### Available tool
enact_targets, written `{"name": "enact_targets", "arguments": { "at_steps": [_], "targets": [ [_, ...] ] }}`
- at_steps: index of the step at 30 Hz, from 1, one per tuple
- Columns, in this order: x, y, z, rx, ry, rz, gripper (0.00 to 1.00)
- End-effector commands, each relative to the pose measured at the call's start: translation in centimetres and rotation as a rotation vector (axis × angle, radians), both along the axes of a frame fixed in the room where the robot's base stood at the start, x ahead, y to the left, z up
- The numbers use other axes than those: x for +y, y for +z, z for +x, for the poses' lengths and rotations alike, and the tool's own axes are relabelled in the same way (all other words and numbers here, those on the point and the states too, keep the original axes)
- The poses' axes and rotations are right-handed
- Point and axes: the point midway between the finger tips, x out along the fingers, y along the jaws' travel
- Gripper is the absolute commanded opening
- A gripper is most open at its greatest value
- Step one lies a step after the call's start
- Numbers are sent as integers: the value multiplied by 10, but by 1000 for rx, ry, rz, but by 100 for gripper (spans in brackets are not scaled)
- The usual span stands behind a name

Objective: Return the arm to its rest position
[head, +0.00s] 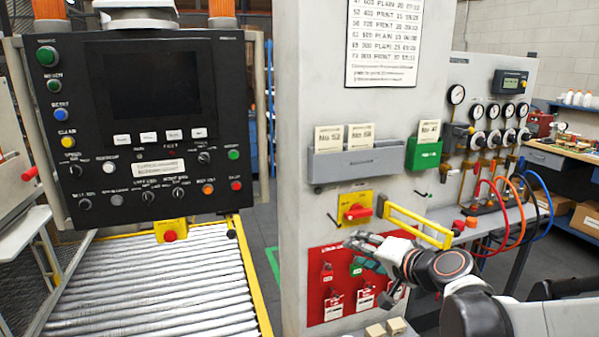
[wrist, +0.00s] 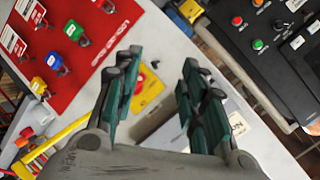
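My gripper (head: 362,252) is at the right of the head view, in front of the grey cabinet, near the red lockout board (head: 318,300). In the wrist view my gripper (wrist: 158,80) has its two dark green fingers spread apart, with nothing between them. Behind the fingers, the wrist view shows the red board (wrist: 85,25) at the upper left. The yellow plate with the red rotary switch (head: 356,211) is just above the gripper in the head view. My arm reaches in from the lower right.
A yellow hinged bar (head: 415,222) sticks out beside the gripper. A grey card holder (head: 355,162) and a green one (head: 424,153) hang above. Colored hoses (head: 515,205) curve at the right. A black control panel (head: 140,125) stands over a roller conveyor (head: 150,290) at the left.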

Motion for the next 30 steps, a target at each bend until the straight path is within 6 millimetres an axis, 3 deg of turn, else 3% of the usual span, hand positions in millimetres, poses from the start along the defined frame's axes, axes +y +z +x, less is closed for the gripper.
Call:
{"name": "enact_targets", "arguments": {
  "at_steps": [10, 21, 25, 30],
  "targets": [
    [7, -6, -103, 121, 131, -387, 38],
    [-27, -26, -210, 252, 222, -788, 38],
    [-40, -31, -233, 283, 236, -880, 38],
    [-49, -33, -246, 301, 242, -935, 38]
  ]
}}
